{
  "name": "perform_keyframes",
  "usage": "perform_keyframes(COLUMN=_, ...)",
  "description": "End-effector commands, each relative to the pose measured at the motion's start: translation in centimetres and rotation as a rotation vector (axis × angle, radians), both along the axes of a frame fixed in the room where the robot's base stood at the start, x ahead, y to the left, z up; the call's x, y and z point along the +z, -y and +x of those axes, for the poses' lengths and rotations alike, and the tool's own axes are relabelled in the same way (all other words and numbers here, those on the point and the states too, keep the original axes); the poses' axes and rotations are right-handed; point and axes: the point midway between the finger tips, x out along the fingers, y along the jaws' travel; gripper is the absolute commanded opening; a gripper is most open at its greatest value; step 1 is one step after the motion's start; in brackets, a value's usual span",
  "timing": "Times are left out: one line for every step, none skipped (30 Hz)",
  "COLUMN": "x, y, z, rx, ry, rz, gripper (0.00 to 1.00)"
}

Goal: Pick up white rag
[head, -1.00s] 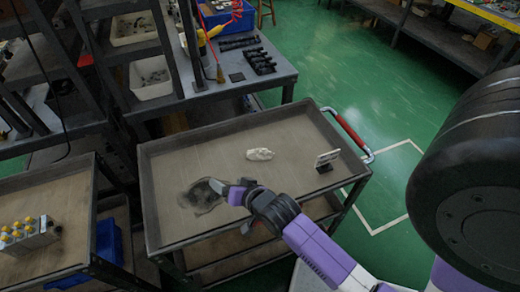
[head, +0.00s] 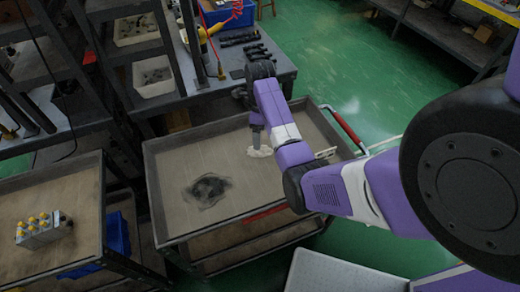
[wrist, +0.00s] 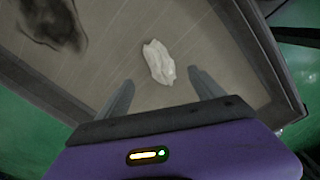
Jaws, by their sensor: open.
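The white rag (head: 261,152) lies crumpled on the tray top of the cart (head: 165,218). In the head view my gripper (head: 255,138) points down right at the rag and hides part of it. In the wrist view the rag (wrist: 159,62) lies just ahead of my fingertips, between their lines. My gripper (wrist: 158,80) is open and empty, with one finger to each side. I cannot tell how high the fingertips are above the tray.
A dark stain or dark cloth (head: 208,190) lies on the cart's left part. A small plate-like thing (head: 325,153) stands right of the rag, partly behind my arm. The cart has raised rims and a red handle (head: 345,127). A workbench (head: 285,70) stands behind.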

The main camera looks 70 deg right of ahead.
Motion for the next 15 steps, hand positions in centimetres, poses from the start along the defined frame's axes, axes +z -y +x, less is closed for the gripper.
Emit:
perform_keyframes(x=-0.4, y=-0.1, z=-0.1, rx=-0.008, ry=-0.006, rz=0.007, gripper=0.77)
perform_keyframes(x=-0.6, y=-0.2, z=-0.2, rx=-0.011, ry=-0.008, rz=0.01, gripper=0.77)
perform_keyframes(x=-1.1, y=-0.2, z=-0.2, rx=-0.012, ry=-0.009, rz=0.011, gripper=0.77)
perform_keyframes(x=-1.4, y=-0.2, z=-0.2, rx=-0.012, ry=-0.008, rz=0.01, gripper=0.77)
perform_keyframes(x=-1.7, y=-0.2, z=-0.2, rx=-0.011, ry=-0.008, rz=0.009, gripper=0.77)
perform_keyframes(x=-2.1, y=-0.2, z=-0.2, rx=-0.011, ry=-0.008, rz=0.009, gripper=0.77)
perform_keyframes(x=-2.4, y=-0.2, z=-0.2, rx=-0.01, ry=-0.007, rz=0.008, gripper=0.77)
perform_keyframes(x=-2.6, y=-0.2, z=-0.2, rx=-0.01, ry=-0.007, rz=0.008, gripper=0.77)
perform_keyframes(x=-3.0, y=-0.2, z=-0.2, rx=-0.009, ry=-0.007, rz=0.008, gripper=0.77)
perform_keyframes(x=-3.3, y=-0.1, z=-0.3, rx=-0.01, ry=-0.007, rz=0.008, gripper=0.77)
perform_keyframes(x=-3.7, y=-0.1, z=-0.3, rx=-0.01, ry=-0.008, rz=0.009, gripper=0.77)
perform_keyframes(x=-4.4, y=-0.1, z=-0.4, rx=-0.01, ry=-0.008, rz=0.009, gripper=0.77)
perform_keyframes(x=-4.8, y=0.0, z=-0.4, rx=-0.009, ry=-0.008, rz=0.01, gripper=0.77)
perform_keyframes(x=-5.3, y=0.0, z=-0.4, rx=-0.009, ry=-0.008, rz=0.009, gripper=0.77)
perform_keyframes(x=-5.9, y=0.0, z=-0.4, rx=-0.009, ry=-0.008, rz=0.009, gripper=0.77)
